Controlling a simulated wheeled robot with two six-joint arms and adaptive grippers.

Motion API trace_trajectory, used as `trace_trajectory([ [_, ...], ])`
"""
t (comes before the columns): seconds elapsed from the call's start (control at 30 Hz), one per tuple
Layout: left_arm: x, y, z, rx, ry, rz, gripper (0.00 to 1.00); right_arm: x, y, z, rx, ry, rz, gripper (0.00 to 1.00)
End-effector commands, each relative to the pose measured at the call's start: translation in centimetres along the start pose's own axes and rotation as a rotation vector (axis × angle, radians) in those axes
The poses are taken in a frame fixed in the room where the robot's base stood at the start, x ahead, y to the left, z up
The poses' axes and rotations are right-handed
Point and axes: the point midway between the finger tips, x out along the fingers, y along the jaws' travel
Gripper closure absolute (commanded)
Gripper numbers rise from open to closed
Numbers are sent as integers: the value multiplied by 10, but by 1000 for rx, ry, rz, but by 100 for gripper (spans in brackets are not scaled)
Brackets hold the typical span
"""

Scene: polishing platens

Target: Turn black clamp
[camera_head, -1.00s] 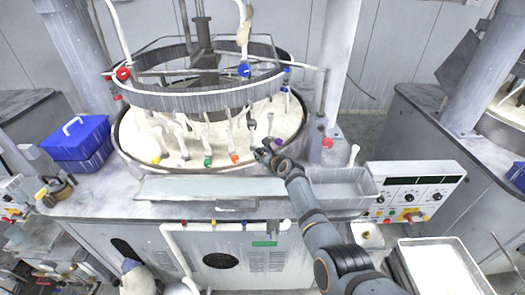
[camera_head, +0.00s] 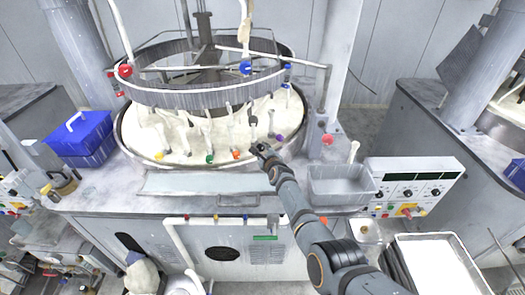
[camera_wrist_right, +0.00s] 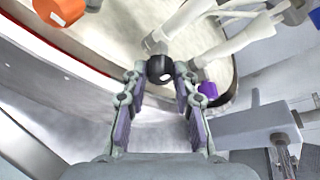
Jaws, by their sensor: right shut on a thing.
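The black clamp (camera_wrist_right: 160,69) is a small round black knob on the end of a white arm at the rim of the round platen (camera_head: 128,146). In the right wrist view it sits between the fingertips of my right gripper (camera_wrist_right: 160,78), which is shut on it near the tips. In the head view my right gripper (camera_head: 260,149) is at the platen's front right rim and largely hides the clamp. My left gripper is not in view.
An orange clamp (camera_head: 236,154) is just left of my right gripper and a purple clamp (camera_wrist_right: 208,90) is close on its right. A green clamp (camera_head: 209,158) and a yellow clamp (camera_head: 158,155) are further left. A grey tray (camera_head: 340,190) and control panel (camera_head: 412,186) stand at right.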

Motion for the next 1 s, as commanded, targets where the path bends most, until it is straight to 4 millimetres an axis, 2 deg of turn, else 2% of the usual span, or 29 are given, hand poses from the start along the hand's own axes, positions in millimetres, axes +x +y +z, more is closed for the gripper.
trace_trajectory([
  [0.27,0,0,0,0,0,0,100,0,0,0,1,0,1,100],
  [0.3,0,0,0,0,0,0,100,0,0,0,1,0,1,67],
  [0.43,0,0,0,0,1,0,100,0,1,0,1,0,1,49],
  [0.8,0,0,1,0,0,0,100,-1,3,-2,2,3,6,49],
  [1.0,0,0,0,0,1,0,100,-13,5,-2,3,0,7,49],
])
